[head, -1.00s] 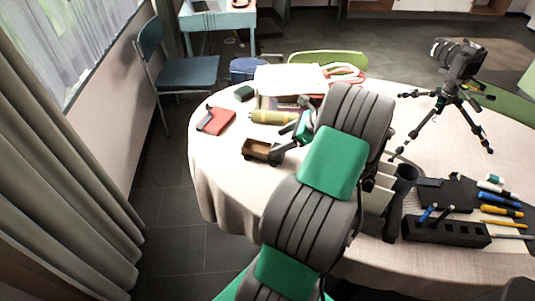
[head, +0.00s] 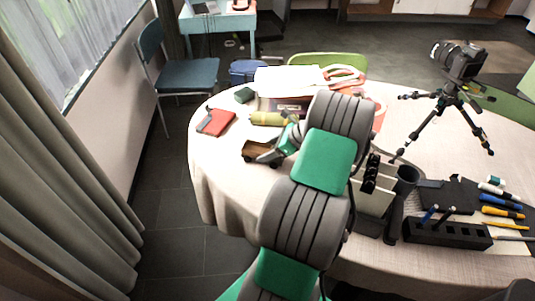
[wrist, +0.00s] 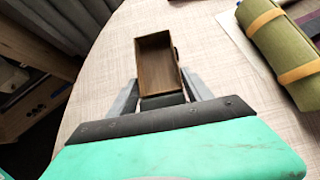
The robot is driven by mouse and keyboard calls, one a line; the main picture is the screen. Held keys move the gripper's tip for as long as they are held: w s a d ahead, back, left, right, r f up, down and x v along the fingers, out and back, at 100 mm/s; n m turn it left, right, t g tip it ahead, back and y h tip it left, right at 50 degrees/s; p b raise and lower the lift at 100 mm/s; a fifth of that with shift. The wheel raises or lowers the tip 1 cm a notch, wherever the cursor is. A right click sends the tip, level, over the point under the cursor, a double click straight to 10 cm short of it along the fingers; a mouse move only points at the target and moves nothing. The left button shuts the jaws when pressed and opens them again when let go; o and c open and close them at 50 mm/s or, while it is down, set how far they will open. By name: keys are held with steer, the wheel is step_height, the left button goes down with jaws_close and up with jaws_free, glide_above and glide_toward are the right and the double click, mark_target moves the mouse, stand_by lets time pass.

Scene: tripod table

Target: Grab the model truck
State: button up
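The model truck appears as a small brown open-topped box (wrist: 156,62) with a dark near end, lying on the table. In the head view it shows as a brown shape (head: 254,148) near the table's left edge, partly hidden by my gripper (head: 270,156). In the wrist view my gripper (wrist: 163,92) is open, with one grey finger on either side of the truck's near, dark end. The fingers look close to its sides, but I cannot tell whether they touch it.
An olive roll with tan straps (wrist: 283,45) lies to the right of the truck. A red notebook (head: 216,122) lies to its left, and a tripod with camera (head: 452,95) stands on the right. A black pen holder (head: 446,232) is at the front. The pale tablecloth around the truck is clear.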

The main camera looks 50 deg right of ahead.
steer(key=c, duration=1.2)
jaws_close()
steer(key=shift+r, duration=0.15)
